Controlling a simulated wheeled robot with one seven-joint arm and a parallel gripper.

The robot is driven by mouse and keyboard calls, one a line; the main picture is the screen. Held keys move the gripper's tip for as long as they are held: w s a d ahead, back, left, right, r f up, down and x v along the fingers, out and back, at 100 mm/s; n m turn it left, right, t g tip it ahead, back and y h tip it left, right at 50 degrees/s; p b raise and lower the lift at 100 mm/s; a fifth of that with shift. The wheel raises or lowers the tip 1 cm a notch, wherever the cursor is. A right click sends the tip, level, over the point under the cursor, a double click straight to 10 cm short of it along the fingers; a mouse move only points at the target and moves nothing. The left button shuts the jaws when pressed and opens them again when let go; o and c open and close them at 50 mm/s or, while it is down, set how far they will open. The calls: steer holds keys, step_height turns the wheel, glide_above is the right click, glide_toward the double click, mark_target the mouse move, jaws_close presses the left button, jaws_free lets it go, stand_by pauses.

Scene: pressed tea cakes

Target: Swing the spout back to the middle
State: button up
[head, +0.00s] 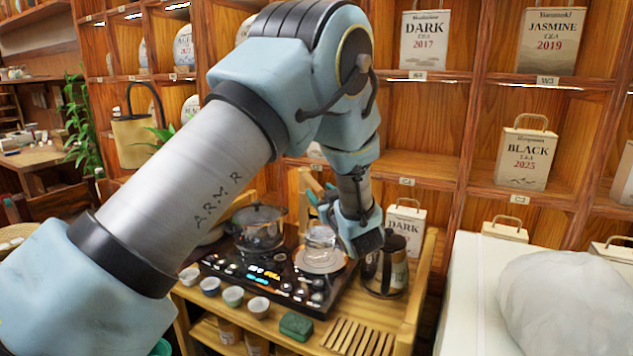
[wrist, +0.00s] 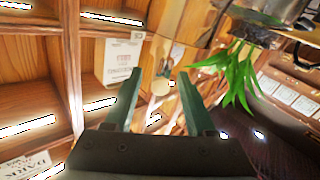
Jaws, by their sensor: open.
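The black tea stove (head: 270,284) with a lit display stands on the wooden tea cart. A dark lidded pot (head: 258,232) sits on its left side and a clear glass vessel (head: 320,240) on its right side. I cannot make out the spout clearly; my arm covers part of the area behind the stove. My gripper (head: 322,200) is above the stove's right side, near the glass vessel. In the wrist view my gripper (wrist: 159,72) has its two green fingers apart, and I see nothing held between them.
A steel and dark kettle (head: 383,270) stands right of the stove, beside a white tea bag (head: 405,222). Several small cups (head: 233,296) and a green block (head: 296,325) line the front. A white-topped surface (head: 470,290) is at right. Shelves rise behind.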

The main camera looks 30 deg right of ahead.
mark_target(315, 186)
steer(key=shift+p+x, duration=0.6)
steer(key=shift+x, duration=1.7)
steer(key=shift+a, duration=0.1)
jaws_close()
